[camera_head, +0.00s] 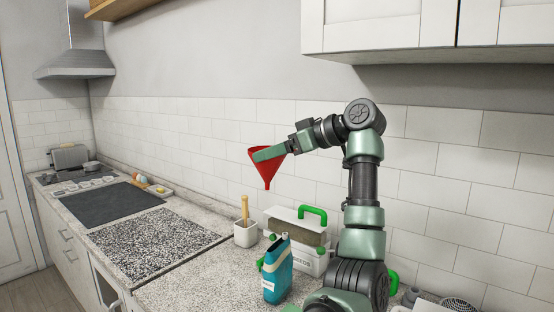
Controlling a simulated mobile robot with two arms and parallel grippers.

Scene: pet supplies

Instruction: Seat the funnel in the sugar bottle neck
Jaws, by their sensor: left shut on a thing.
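A red funnel (266,175) is held in the air, upright with its spout pointing down, in front of the tiled wall. My left gripper (268,153) is shut on the funnel at its wide upper part. A teal bottle (277,272) with a white label stands on the counter below the funnel and slightly to its right. The label is too small to read, so I cannot tell for sure that it is the sugar bottle. The funnel is well apart from it. My right gripper is not in view.
A white container (314,262) with a green handle stands behind the bottle. A white pot (245,234) holding a wooden-coloured tool stands to its left. My arm hides part of the counter at right. The speckled counter (205,283) is clear left of the bottle.

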